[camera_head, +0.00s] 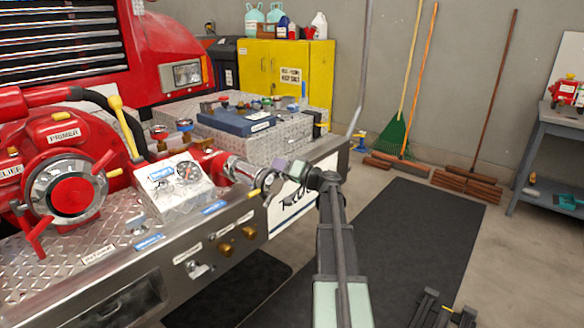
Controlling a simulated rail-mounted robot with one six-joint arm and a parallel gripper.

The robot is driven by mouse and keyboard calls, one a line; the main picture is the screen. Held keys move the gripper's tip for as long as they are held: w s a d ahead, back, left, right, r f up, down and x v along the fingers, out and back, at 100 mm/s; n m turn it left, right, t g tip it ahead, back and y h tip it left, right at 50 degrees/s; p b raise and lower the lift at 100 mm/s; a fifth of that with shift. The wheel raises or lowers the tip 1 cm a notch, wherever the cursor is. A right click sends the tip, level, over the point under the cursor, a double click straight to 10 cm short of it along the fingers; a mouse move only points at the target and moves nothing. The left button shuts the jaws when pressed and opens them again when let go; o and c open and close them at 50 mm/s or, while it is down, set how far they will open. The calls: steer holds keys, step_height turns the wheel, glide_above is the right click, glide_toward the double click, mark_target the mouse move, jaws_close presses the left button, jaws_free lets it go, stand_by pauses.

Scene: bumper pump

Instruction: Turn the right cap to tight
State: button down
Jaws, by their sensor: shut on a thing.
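The right cap (240,171) is a silver cap on the end of a red pipe, at the right side of the bumper pump. A small yellow-tipped lug (254,193) sticks out below it. My gripper (267,187) reaches in from the right, and its jaws are at the cap's right side. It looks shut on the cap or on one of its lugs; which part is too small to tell. My gripper and wrist hide the cap's outer face. I cannot tell from this view how tight the cap is.
The gauge panel (175,190) stands close left of the cap. A large red and silver cap with red handles (72,196) is farther left. The diamond-plate bumper with a blue case (237,119) lies behind. Open floor with a dark mat (410,230) is to the right.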

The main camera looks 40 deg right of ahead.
stand_by(0.3)
steer(key=c, duration=1)
jaws_free()
steer(key=b+v, duration=0.1)
steer(key=v, duration=1)
steer(key=shift+a, duration=0.1)
